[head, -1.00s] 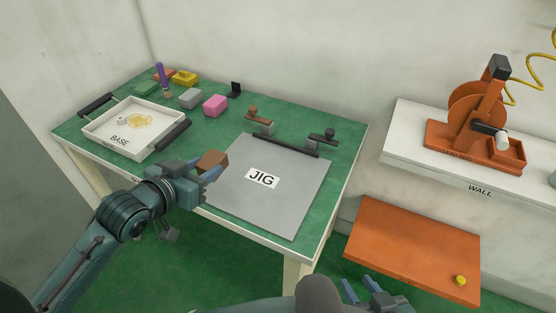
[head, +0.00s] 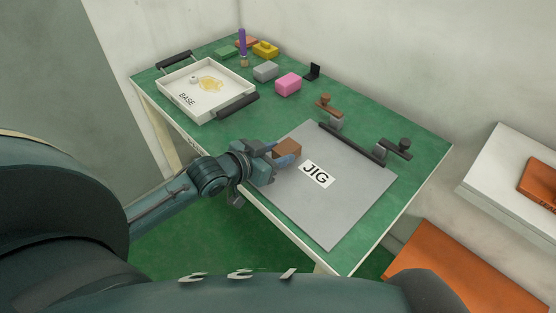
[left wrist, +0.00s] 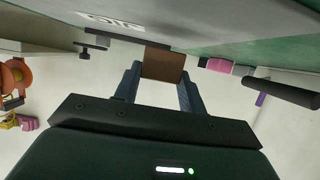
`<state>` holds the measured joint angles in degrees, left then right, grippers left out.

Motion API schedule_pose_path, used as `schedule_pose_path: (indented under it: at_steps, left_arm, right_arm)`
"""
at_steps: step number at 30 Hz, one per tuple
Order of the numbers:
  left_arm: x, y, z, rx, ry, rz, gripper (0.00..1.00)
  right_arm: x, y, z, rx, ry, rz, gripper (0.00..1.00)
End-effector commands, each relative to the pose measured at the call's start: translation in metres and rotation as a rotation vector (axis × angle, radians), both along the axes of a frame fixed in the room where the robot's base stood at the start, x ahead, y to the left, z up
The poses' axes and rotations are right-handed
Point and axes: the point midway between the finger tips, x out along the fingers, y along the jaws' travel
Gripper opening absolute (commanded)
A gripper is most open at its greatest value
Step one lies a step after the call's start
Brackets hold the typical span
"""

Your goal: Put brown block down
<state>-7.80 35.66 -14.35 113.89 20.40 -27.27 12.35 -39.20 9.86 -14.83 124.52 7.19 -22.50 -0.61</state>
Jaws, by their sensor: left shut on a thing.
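The brown block (head: 287,148) is between the blue fingers of my left gripper (head: 283,158), which is shut on it. In the head view the block is over the left edge of the grey JIG plate (head: 336,205); whether it touches the plate I cannot tell. In the left wrist view the brown block (left wrist: 163,63) sits between both fingertips of the left gripper (left wrist: 160,80), with the table surface above it in the picture. My right gripper is not in view now.
The white BASE tray (head: 184,101) stands at the table's far left. Clamps (head: 397,147) line the jig's back edge. Green table between tray and jig is clear.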

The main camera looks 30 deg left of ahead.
Motion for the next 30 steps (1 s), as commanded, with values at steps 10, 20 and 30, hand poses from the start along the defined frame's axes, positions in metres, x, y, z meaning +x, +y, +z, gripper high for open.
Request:
schedule_pose_path:
  at_steps: [10,20,30]
  left_arm:
    - [0.0,0.0,-0.022,0.0,-0.001,0.0,0.17]
    - [0.0,0.0,-0.025,-0.001,0.001,0.0,0.53]
    - [0.0,0.0,-0.025,-0.001,0.001,0.0,0.62]
  right_arm:
    - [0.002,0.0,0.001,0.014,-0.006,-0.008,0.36]
    - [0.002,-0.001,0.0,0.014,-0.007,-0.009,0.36]
    - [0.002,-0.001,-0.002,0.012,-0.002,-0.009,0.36]
